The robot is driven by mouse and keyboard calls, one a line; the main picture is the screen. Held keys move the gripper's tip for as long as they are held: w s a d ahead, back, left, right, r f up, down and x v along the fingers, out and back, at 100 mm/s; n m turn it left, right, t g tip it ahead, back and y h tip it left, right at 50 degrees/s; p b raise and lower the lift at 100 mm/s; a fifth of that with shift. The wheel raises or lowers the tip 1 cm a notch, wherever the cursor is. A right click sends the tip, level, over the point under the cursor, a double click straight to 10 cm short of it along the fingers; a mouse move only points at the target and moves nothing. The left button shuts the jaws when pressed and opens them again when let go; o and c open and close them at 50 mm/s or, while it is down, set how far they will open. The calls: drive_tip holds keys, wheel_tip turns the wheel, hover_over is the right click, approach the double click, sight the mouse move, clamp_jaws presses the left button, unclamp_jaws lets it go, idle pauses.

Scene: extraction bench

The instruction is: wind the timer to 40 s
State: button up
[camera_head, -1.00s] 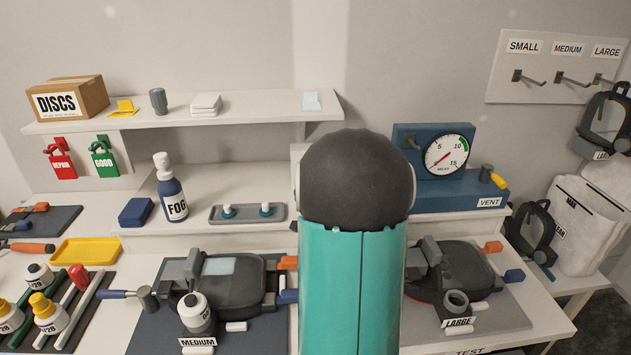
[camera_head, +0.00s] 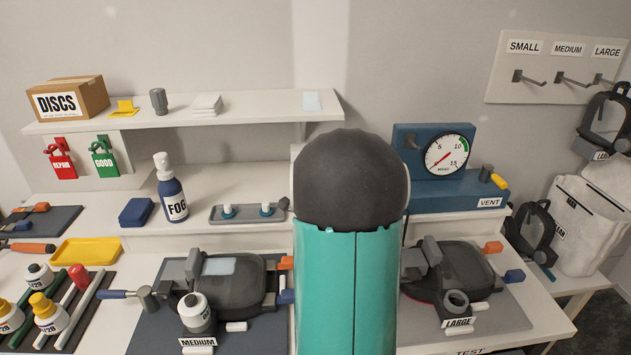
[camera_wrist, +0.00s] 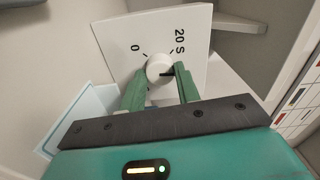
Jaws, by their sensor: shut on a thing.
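The timer shows in the wrist view as a white square plate (camera_wrist: 118,33) printed "0" and "20 S", with tick marks. Its round white knob (camera_wrist: 159,66) sits in the middle, with a dark pointer mark on its lower right side, partly covered by a finger. My gripper (camera_wrist: 159,77) has its two green fingers on either side of the knob and is shut on it. In the head view my arm's dark and teal links hide both gripper and timer.
A light blue sheet (camera_wrist: 82,118) lies left of the fingers in the wrist view. In the head view, the upper shelf (camera_head: 260,117) and the blue gauge stand (camera_head: 440,195) flank my arm. Masks on mats lie in front on both sides.

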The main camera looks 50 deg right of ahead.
drive_tip(key=m, duration=0.4)
drive_tip(key=shift+d+r+m, duration=0.1)
drive_tip(key=shift+r+m, duration=0.05)
drive_tip(key=shift+m, duration=0.15)
drive_tip(key=m, duration=0.4)
drive_tip(key=shift+m, duration=0.3)
drive_tip(key=o, duration=1)
